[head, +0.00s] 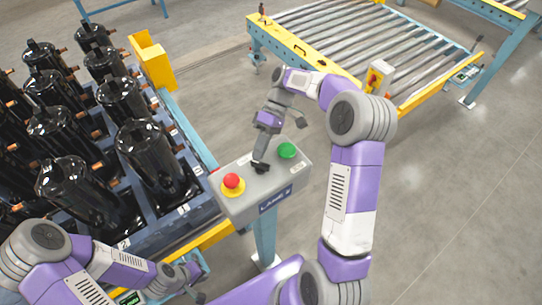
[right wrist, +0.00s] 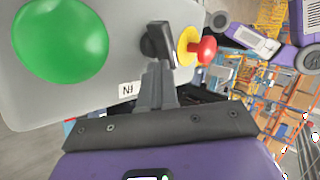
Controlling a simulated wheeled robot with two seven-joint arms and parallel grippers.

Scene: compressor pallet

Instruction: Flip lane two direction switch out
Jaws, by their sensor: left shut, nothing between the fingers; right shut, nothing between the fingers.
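A grey control box (head: 232,200) on a blue post carries a red button (head: 232,181) on a yellow collar, a green button (head: 287,150), and a black switch (head: 260,169) between them. In the right wrist view the switch (right wrist: 160,42) shows as a dark lever between the green button (right wrist: 62,38) and the red button (right wrist: 206,50). A white label reading "IN" (right wrist: 128,89) sits beside it. My right gripper (head: 262,158) is shut and empty, its fingertips (right wrist: 160,72) at the lever; contact is unclear. My left gripper (head: 188,274) is shut and empty, low beside the pallet.
A blue pallet (head: 190,218) with several black compressors (head: 148,150) stands left of the box. A roller conveyor (head: 365,40) with yellow rails lies behind, bearing another small control box (head: 378,78). The floor at right (head: 470,200) is clear.

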